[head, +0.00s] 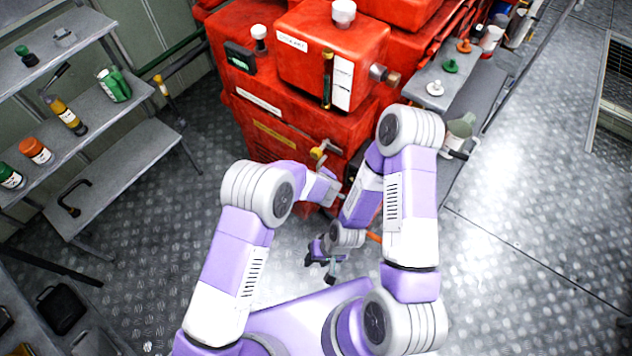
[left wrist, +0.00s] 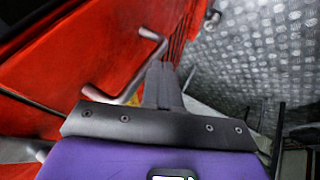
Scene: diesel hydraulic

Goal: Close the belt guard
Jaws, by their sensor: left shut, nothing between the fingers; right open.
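In the left wrist view a red panel (left wrist: 85,60), which looks like the belt guard, fills the left side. A grey bent handle (left wrist: 147,62) stands out from it. My left gripper (left wrist: 165,70) is shut and empty, with its fingertips close beside the handle; I cannot tell if they touch it. In the head view the left gripper is hidden behind my right arm, low at the front of the red engine (head: 290,125). My right gripper (head: 321,268) is open and empty, pointing down over the floor in front of the engine. The guard is mostly hidden there.
A grey shelf (head: 110,120) with bottles and cans stands at the left. A narrow bench (head: 455,95) with small coloured parts runs along the engine's right side. The metal floor (head: 540,190) at the right is clear.

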